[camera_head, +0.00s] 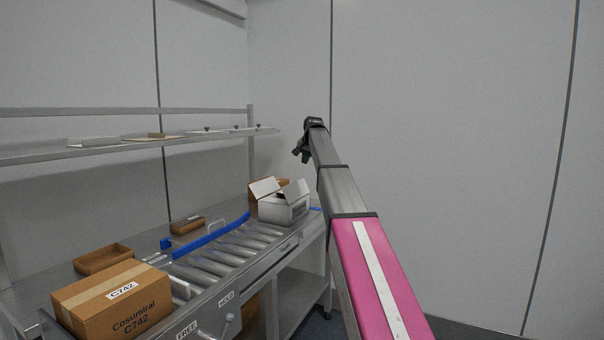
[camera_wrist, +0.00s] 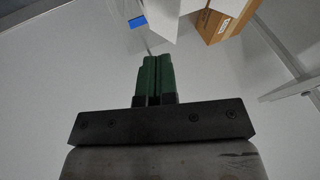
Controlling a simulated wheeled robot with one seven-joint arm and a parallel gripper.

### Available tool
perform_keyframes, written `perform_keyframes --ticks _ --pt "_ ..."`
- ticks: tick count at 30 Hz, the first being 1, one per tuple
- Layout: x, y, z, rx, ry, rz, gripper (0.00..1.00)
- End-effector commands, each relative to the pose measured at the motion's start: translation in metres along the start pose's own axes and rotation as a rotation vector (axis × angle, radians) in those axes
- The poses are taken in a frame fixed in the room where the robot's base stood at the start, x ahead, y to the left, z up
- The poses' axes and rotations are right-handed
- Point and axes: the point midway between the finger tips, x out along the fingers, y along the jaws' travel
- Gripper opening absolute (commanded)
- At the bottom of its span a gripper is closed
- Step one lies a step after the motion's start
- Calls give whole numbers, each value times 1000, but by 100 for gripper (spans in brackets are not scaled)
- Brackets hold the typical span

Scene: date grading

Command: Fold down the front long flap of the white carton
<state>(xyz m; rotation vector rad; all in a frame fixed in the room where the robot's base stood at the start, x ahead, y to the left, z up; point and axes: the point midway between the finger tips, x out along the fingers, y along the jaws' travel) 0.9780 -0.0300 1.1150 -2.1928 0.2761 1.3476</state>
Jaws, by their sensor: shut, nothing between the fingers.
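The white carton (camera_head: 284,208) stands at the far end of the roller table with its top open. Two of its flaps show raised, one at the left (camera_head: 264,187) and one at the right (camera_head: 296,190); I cannot tell which is the front long flap. My gripper (camera_head: 299,155) is above and to the right of the carton, apart from it. In the wrist view the green fingers (camera_wrist: 154,80) are together with nothing between them. A white panel (camera_wrist: 158,14), likely part of the carton, shows beyond the fingertips.
A closed brown box (camera_head: 114,304) marked Cosumirai C742 sits at the near end of the rollers (camera_head: 228,256). Brown trays (camera_head: 103,259) and a blue rail (camera_head: 212,238) lie along the table. Another brown box (camera_head: 256,190) stands behind the carton. A shelf (camera_head: 100,147) runs above.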

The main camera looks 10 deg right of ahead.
Motion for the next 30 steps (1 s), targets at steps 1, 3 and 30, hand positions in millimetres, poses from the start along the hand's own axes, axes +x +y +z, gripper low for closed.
perform_keyframes --ticks 1,3,30 --pt "5 0 0 0 -1 0 0" --pt "14 0 -1 0 -2 2 0" --pt "126 -26 5 0 -1 3 0"
